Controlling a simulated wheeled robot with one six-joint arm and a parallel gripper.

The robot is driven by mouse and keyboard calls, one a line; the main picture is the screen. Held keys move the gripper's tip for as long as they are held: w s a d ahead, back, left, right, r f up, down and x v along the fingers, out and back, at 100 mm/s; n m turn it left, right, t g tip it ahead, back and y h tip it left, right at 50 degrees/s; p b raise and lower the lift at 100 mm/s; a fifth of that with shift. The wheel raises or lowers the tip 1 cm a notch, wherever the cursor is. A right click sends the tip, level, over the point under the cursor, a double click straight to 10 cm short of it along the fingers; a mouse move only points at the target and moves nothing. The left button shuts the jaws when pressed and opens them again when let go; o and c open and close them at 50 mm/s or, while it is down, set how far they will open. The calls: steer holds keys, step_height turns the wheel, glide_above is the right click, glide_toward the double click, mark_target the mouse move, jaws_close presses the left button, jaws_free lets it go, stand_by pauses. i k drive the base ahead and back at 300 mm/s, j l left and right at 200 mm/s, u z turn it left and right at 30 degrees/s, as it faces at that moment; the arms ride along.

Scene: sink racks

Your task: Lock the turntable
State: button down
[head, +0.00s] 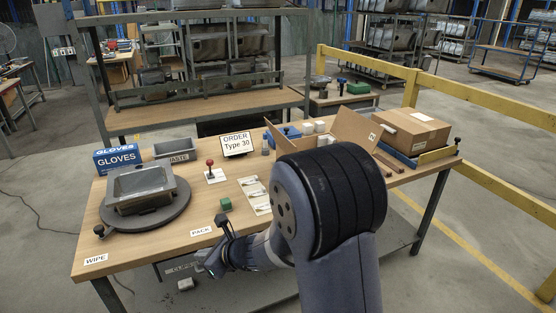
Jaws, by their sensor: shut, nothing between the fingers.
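The round dark grey turntable (177,212) lies at the left end of the wooden table. A grey metal sink (143,186) sits on top of it. A small black knob (99,231) is at the turntable's front left edge, close to the table's front left corner. My gripper (203,268) is at the table's front edge, to the right of the turntable and apart from both it and the knob. It is shut and empty; its fingertips are small and dark here.
A red-knobbed lever (210,165) stands mid-table, with a green block (226,204) in front. A gloves box (117,159) and grey waste bin (176,149) stand behind the turntable. Cardboard boxes (411,130) are at right. The table's front left strip is mostly clear.

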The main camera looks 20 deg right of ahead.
mark_target(210, 162)
steer(key=i+j+z, duration=0.7)
steer(key=j+z, duration=0.3)
steer(key=i+j, duration=0.5)
